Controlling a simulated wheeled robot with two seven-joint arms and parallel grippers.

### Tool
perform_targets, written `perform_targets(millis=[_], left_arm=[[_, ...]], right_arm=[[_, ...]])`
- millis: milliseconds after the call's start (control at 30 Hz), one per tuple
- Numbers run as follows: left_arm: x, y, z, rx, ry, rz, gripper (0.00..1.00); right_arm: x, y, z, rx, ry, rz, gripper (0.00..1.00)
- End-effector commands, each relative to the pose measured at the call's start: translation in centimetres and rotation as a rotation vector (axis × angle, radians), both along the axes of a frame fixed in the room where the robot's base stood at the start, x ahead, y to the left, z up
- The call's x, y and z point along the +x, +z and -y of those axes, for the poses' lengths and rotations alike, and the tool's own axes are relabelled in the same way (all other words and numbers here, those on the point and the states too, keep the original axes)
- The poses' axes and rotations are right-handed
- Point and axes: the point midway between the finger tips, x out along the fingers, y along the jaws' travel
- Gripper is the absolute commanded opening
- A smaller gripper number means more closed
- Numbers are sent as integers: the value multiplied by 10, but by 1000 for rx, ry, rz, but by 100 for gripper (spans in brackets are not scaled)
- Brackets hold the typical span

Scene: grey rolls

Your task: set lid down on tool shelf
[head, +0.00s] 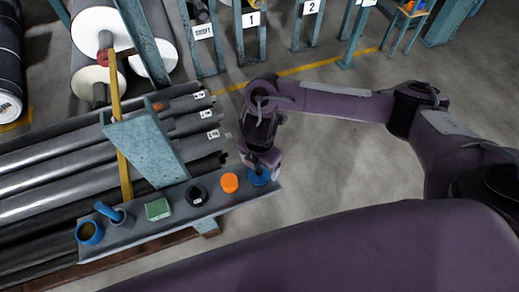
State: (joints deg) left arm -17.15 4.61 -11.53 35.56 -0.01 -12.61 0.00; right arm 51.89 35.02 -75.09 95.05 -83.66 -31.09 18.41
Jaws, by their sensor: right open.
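A blue round lid (259,178) lies at the right end of the grey tool shelf (137,236). My right gripper (261,168) is directly over the blue lid, pointing down, with its fingers open. The fingers partly hide the lid, and I cannot tell whether they touch it. An orange round lid-like piece (229,183) sits on the shelf just left of it. A blue open-topped container (89,233) stands at the shelf's left end. My left gripper is not in view.
The shelf also holds a black round item (196,196), a green block (158,209) and a cup with a blue-handled tool (121,217). A blue-grey bracket (147,148) and yellow post (119,110) rise behind. Long grey rolls (60,182) lie left. The floor right is clear.

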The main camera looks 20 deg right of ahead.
Motion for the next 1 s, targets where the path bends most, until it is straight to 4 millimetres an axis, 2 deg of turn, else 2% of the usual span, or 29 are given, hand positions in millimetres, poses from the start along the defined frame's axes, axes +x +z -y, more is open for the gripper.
perform_targets(millis=[33, 100, 300, 400, 600, 1000], left_arm=[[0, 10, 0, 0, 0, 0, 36], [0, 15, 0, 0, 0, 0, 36], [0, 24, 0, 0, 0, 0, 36], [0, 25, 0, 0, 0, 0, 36], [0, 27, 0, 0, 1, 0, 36], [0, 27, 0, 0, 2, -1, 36]], right_arm=[[3, 19, 0, -1, 4, 8, 82], [3, 34, 1, -2, 3, 8, 82], [1, 68, 1, -1, 2, 5, 82], [1, 79, 0, -1, 1, 4, 82], [0, 89, 0, -1, -1, 0, 82], [0, 89, 0, -1, -1, -1, 82]])
